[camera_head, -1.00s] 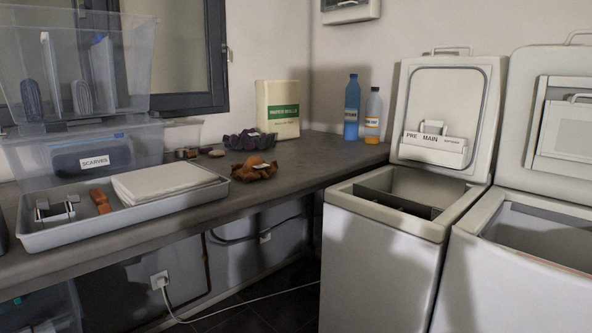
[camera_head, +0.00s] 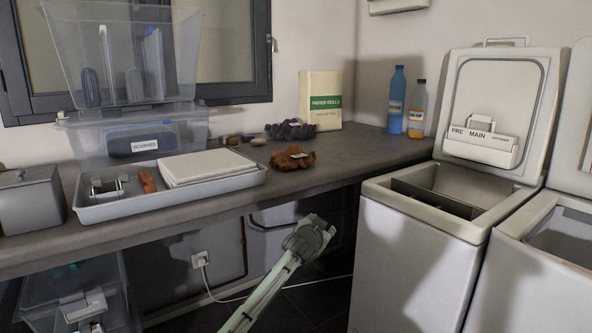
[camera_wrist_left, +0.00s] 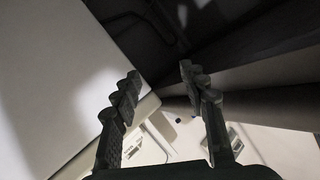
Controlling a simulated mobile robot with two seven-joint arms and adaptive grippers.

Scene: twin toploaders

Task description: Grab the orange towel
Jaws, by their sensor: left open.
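The orange towel (camera_head: 292,158) lies crumpled on the grey counter, near its front edge, with a small pale label on top. My left arm (camera_head: 270,290) reaches up from the bottom of the head view. Its end is in front of and lower than the counter edge, below the towel and apart from it. In the left wrist view my left gripper (camera_wrist_left: 160,78) is open, with nothing between its fingers. The towel does not show in that view. My right gripper is not in view.
A dark purple cloth (camera_head: 290,130) lies behind the towel, near a paper refills box (camera_head: 322,100). A tray (camera_head: 240,180) stands to the left. Two bottles (camera_head: 396,100) stand at the back right. An open toploader (camera_head: 410,250) stands right of the arm. The counter right of the towel is clear.

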